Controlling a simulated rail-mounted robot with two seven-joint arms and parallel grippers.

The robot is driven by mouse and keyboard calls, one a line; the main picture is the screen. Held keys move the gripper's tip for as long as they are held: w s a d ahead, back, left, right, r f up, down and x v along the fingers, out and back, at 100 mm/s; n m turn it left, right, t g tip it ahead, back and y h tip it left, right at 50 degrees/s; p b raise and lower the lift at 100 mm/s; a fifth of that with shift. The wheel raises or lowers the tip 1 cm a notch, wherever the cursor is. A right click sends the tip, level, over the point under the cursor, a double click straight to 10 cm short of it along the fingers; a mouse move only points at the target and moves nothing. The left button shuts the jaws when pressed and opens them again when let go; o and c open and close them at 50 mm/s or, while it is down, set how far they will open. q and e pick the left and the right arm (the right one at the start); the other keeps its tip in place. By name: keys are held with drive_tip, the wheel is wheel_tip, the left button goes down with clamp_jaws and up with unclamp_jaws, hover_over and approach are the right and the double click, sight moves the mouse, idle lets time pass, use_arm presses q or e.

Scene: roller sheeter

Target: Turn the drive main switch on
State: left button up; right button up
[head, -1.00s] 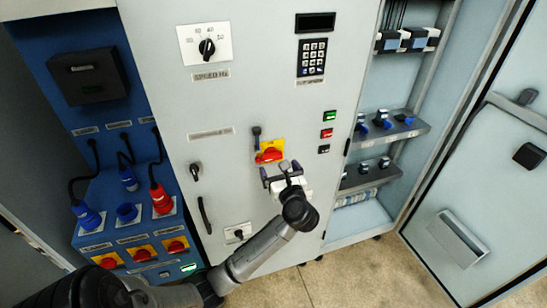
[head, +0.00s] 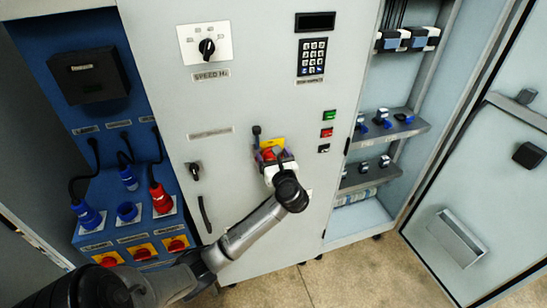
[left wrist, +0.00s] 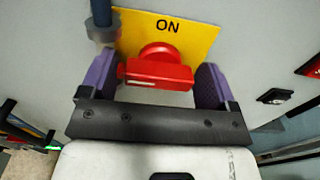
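The drive main switch is a red rotary handle (left wrist: 160,72) on a yellow plate (left wrist: 205,35) marked ON at its top. In the left wrist view the handle bar lies roughly horizontal. In the head view the red handle (head: 268,154) is partly hidden by my left gripper (head: 273,160). My left gripper (left wrist: 158,84) is open, with one purple finger at each end of the bar. The left finger is at or very near the bar's left end; a small gap shows at the right. My right gripper is not in view.
A dark lever (head: 257,136) stands close to the plate's upper left, beside the left finger. Green, red and black buttons (head: 327,132) sit to the right. A keypad (head: 312,57) and speed dial (head: 207,47) are above. The open cabinet door (head: 455,190) stands at right.

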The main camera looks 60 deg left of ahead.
use_arm(q)
drive_tip(key=c, duration=0.7)
drive_tip(key=shift+r+m+p, duration=0.2)
drive_tip(key=shift+m+p, duration=0.3)
drive_tip(key=shift+p, duration=0.3)
drive_tip(key=m+p, duration=0.6)
drive_tip(key=p, duration=0.1)
drive_tip(key=m+p, duration=0.7)
drive_tip(key=p, duration=0.1)
drive_tip(key=shift+w+f, duration=0.1)
drive_tip(key=shift+w, duration=0.1)
drive_tip(key=shift+f+m+p, duration=0.15)
drive_tip(key=shift+m+p, duration=0.7)
drive_tip(key=shift+m, duration=0.1)
drive_tip(key=shift+f+m+p, duration=0.1)
drive_tip(key=shift+m+p, duration=0.75)
drive_tip(key=shift+m, duration=0.1)
drive_tip(key=shift+f, duration=0.1)
drive_tip(key=o, duration=1)
drive_tip(key=shift+c, duration=0.2)
drive_tip(key=shift+d, duration=0.1)
